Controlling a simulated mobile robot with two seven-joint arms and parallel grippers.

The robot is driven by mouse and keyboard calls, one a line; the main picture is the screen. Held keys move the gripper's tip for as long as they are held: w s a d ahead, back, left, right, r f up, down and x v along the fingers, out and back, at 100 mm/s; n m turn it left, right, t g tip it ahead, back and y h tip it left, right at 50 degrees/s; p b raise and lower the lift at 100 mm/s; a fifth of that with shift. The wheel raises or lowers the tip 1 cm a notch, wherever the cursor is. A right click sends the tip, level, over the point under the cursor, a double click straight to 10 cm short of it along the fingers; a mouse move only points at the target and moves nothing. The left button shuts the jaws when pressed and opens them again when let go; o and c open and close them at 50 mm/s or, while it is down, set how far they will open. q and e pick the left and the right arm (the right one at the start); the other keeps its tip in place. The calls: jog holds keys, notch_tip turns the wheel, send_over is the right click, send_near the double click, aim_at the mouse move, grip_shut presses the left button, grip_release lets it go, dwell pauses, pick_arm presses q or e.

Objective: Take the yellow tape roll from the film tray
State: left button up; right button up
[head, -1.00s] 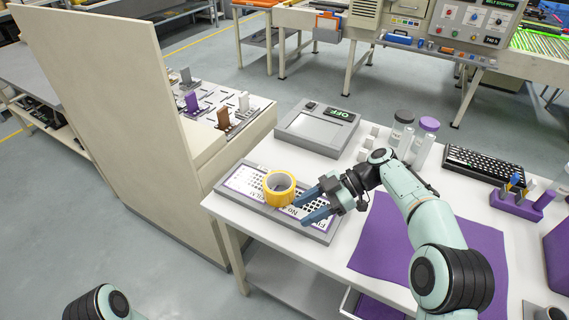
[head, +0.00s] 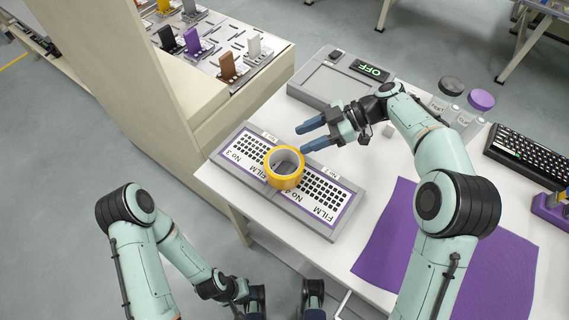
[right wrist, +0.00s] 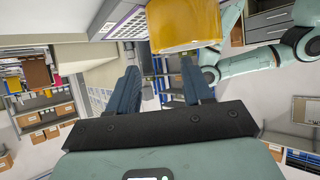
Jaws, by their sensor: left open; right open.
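The yellow tape roll (head: 285,181) lies flat with its hole facing up on the film tray (head: 296,213), over the middle of the labelled film sheets. My right gripper (head: 301,139) is open and empty, just behind and above the roll, apart from it in the head view. In the right wrist view the roll (right wrist: 184,25) shows large, beyond the open blue fingers (right wrist: 160,65) and not between them. My left gripper (head: 284,308) is open and empty at the bottom edge, in front of the table; its fingertips are partly cut off.
A grey device with a green OFF display (head: 371,70) stands behind the tray. A purple mat (head: 440,245) lies to the right, with capped jars (head: 478,103) and a black keyboard (head: 530,150) behind it. A cream cabinet (head: 150,90) stands left of the table.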

aim_at(282, 149)
jog(key=x, duration=0.8)
jog(key=shift+w, duration=0.15)
grip_shut()
dwell(1.2)
